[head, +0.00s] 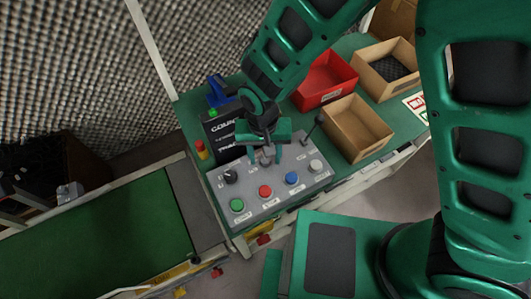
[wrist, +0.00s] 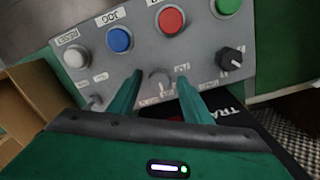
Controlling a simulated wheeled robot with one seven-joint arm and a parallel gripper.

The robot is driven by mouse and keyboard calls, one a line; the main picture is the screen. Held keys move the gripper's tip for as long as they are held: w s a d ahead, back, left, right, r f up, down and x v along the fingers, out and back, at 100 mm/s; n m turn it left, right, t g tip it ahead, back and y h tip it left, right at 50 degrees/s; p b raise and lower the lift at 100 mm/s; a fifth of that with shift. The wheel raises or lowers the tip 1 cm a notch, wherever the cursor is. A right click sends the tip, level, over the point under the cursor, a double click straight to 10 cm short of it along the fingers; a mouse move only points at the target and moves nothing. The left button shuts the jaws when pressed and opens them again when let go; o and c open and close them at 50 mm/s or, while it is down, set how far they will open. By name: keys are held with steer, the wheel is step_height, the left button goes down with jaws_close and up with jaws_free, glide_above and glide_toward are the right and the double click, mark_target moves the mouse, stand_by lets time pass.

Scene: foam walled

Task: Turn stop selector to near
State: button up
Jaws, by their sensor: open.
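A grey control panel (head: 268,205) lies on the green bench with knobs and buttons. My gripper (head: 264,158) points down over the panel's back middle, open. In the wrist view its two green fingers (wrist: 158,84) stand apart on either side of a grey round knob (wrist: 159,73); I cannot tell if they touch it. A black knob (head: 231,176) with a pale pointer line sits at the panel's left; it also shows in the wrist view (wrist: 232,58). Small labels surround both knobs, too small to read, so I cannot tell which is the stop selector.
Green (head: 237,205), red (head: 265,191), blue (head: 291,178) and white (head: 316,166) buttons line the panel front. A black sign box (head: 222,132), red bin (head: 325,80) and cardboard box (head: 352,128) stand nearby.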

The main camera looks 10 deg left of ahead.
steer(key=c, duration=1.1)
steer(key=shift+o, duration=0.2)
steer(key=n, duration=0.4)
steer(key=shift+d+n, duration=0.1)
steer(key=shift+n, duration=2.2)
steer(key=shift+d, duration=0.1)
steer(key=shift+w, duration=0.1)
steer(key=o, duration=1.1)
steer(key=shift+c, duration=0.2)
